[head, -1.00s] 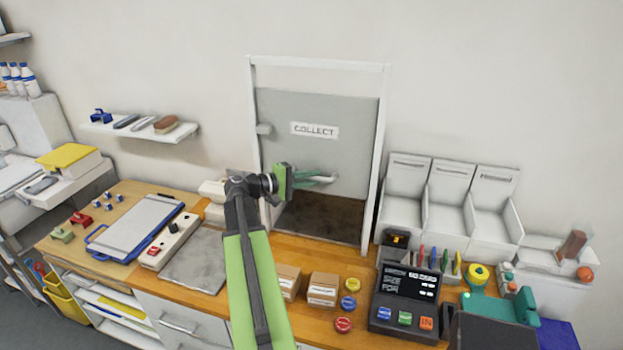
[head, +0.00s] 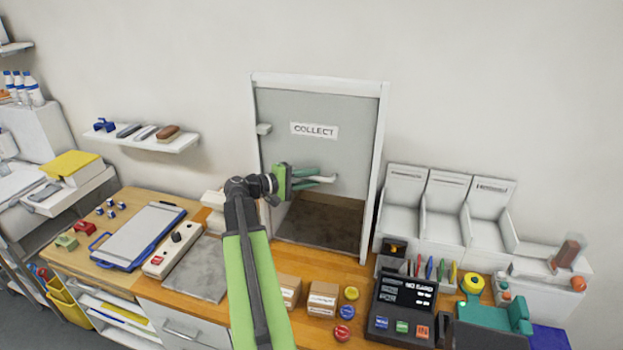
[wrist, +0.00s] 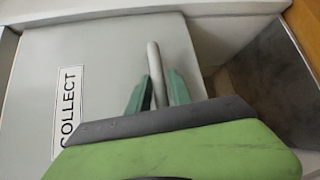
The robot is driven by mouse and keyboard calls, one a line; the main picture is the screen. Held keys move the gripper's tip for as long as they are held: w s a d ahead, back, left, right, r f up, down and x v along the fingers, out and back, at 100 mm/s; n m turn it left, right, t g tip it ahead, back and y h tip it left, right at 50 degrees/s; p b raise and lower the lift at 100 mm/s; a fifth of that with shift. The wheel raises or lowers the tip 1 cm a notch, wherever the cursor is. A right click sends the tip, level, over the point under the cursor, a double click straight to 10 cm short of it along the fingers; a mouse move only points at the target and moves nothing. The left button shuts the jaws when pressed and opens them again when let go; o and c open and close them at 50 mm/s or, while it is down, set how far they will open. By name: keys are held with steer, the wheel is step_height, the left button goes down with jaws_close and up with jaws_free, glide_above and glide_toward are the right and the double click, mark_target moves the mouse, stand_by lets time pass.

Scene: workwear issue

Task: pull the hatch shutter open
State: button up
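The hatch shutter (head: 345,150) is a pale grey panel with a COLLECT sign, partly raised in its white frame (head: 372,180). A dark opening (head: 320,222) shows below it. The shutter's pale bar handle (head: 328,179) sticks out low on the panel; in the wrist view the handle (wrist: 154,70) lies between my green fingers. My gripper (head: 306,178) is at the handle, its fingers spread apart. The wrist view also shows my gripper (wrist: 158,92), with a gap between the left finger and the handle. Contact on the right side is hard to tell.
Two cardboard boxes (head: 322,298), coloured discs (head: 344,333) and a dark keypad device (head: 402,305) stand on the wooden counter below. White bins (head: 445,205) are right of the hatch. A grey mat (head: 197,270) and a clipboard (head: 145,234) lie left. A small shelf (head: 140,139) is on the wall.

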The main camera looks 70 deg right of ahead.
steer(key=p+v, duration=0.2)
steer(key=v, duration=1.5)
steer(key=shift+w+a, duration=0.1)
steer(key=w+a+f+n+t+y+b, duration=0.1)
steer(key=w+a+f+n+t+b, duration=0.25)
steer(key=w+a+f, duration=0.7)
steer(key=w+a+f+n+t+b, duration=0.2)
steer(key=w+a+f+t+b, duration=0.45)
steer(key=a, duration=0.75)
steer(key=w+a+f+y, duration=0.1)
steer(key=a+f+y, duration=0.2)
steer(key=a, duration=0.7)
steer(key=w+a+f+n+y, duration=0.1)
steer(key=a+f+y, duration=0.3)
steer(key=a, duration=0.6)
steer(key=w+a+f+t+y, duration=0.1)
steer(key=a+f+y, duration=0.3)
steer(key=a+f, duration=0.3)
steer(key=a, duration=0.3)
steer(key=shift+a+f+b, duration=0.2)
steer(key=shift+f+b, duration=0.05)
steer(key=shift+b, duration=0.15)
